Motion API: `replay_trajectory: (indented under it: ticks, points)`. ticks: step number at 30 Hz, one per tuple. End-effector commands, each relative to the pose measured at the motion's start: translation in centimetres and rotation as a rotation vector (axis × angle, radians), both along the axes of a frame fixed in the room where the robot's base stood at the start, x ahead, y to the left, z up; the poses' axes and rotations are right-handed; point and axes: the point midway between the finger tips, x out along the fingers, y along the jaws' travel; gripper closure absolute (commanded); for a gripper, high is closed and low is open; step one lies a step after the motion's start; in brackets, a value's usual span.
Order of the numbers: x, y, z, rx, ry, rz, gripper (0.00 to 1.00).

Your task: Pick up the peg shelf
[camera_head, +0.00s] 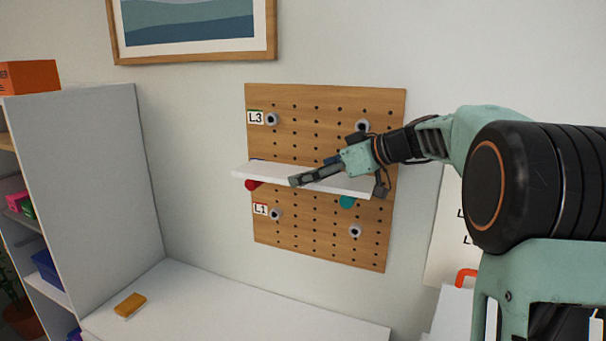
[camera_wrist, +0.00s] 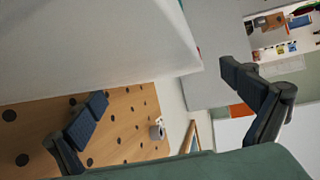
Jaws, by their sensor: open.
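The peg shelf (camera_head: 262,174) is a white board mounted across the middle of the wooden pegboard (camera_head: 320,245), tilting slightly down to the right in the head view. My gripper (camera_head: 314,173) is at the shelf's middle to right part, with one dark finger in front of its front edge; the other finger is mostly hidden. In the wrist view the white shelf (camera_wrist: 110,45) reaches toward the space between the two spread fingers of my gripper (camera_wrist: 165,85). The fingers are apart, and I see no grip on the shelf.
Grey pegs (camera_head: 272,119) stick out near the L3 and L1 labels. A red round piece (camera_head: 252,185) and a teal one (camera_head: 347,202) show just under the shelf. A white cabinet (camera_head: 85,170) stands left. A yellow block (camera_head: 130,305) lies on the mostly clear white surface below.

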Motion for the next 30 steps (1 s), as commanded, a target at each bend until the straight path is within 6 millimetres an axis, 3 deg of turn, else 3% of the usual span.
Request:
replay_trajectory:
  ticks: [5, 19, 28, 30]
  points:
    - [0.01, -0.03, -0.06, 0.0, 0.0, 0.0, 0.02]
    - [-0.01, -0.06, -0.04, 0.0, 0.001, 0.0, 0.53]
    - [0.0, -0.06, 0.22, 0.001, -0.001, -0.001, 0.53]
    - [0.02, -0.06, 0.59, 0.0, -0.002, 0.0, 0.64]
